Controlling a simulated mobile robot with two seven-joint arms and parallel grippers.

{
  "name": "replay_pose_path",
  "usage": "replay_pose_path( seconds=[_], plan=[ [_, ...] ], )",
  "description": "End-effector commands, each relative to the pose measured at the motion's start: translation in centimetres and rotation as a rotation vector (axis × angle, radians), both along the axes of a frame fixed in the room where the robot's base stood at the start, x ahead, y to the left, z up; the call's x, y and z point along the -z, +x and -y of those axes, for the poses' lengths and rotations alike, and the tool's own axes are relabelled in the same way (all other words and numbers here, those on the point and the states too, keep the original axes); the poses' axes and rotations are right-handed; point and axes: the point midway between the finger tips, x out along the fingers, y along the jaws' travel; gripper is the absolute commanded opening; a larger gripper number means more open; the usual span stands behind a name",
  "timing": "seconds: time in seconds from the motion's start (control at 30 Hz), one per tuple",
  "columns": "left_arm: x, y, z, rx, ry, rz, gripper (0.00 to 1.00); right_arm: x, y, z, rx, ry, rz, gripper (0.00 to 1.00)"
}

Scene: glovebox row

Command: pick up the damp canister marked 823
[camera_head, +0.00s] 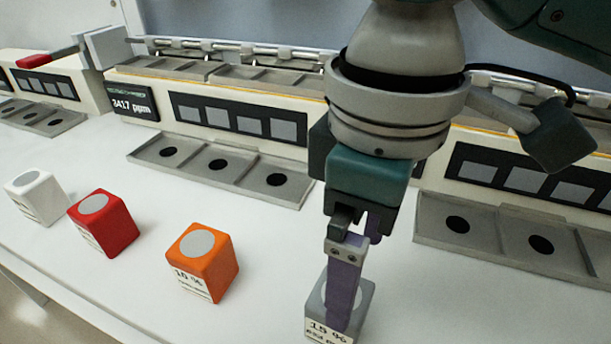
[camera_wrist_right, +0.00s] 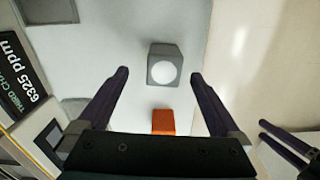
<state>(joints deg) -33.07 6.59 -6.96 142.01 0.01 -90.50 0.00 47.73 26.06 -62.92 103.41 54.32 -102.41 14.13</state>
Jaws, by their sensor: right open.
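A grey canister (camera_head: 364,300) with a light round top stands on the white bench at the lower middle of the head view. Its label reads 15 %; smaller print is unreadable. My right gripper (camera_head: 347,290) is above it, its near finger hiding part of it. In the right wrist view the canister (camera_wrist_right: 163,72) lies between the open fingers (camera_wrist_right: 159,76), apart from both. An orange canister (camera_head: 204,262), also labelled 15 %, a red one (camera_head: 104,222) and a white one (camera_head: 36,197) stand to the left. I cannot read 823 anywhere. Dark fingers (camera_wrist_right: 288,143), seemingly my left gripper's, show in the wrist view.
Grey trays with round wells (camera_head: 220,179) and (camera_head: 500,238) stand before the gloveboxes behind the canisters. A small display (camera_head: 132,101) reads 3417 ppm; another in the wrist view (camera_wrist_right: 20,85) reads 6325 ppm. The bench between orange and grey canisters is clear.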

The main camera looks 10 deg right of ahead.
Motion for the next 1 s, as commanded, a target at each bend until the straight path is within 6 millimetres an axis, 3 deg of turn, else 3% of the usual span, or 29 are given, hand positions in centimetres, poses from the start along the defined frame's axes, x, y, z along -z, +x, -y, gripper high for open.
replay_pose_path(
  seconds=[0.1,0.37,0.6,0.9,1.0],
  plan=[
    [0.5,-0.1,-0.2,0.000,0.007,-0.001,0.50,2.1,-0.1,0.0,0.000,0.000,-0.003,1.00],
    [1.0,-0.1,-0.4,0.003,0.012,-0.002,0.50,4.7,0.1,-0.2,-0.001,0.001,-0.001,1.00],
    [1.8,-0.1,-0.3,0.004,0.011,-0.002,0.50,8.3,0.3,-0.5,-0.001,0.000,0.000,1.00],
    [1.8,-0.1,-0.1,0.001,0.004,-0.002,0.50,8.8,0.3,-0.5,-0.002,0.001,0.003,1.00],
    [1.8,-0.1,0.0,-0.001,0.001,-0.002,0.50,8.7,0.3,-0.5,-0.002,0.002,0.003,0.90]
  ],
)
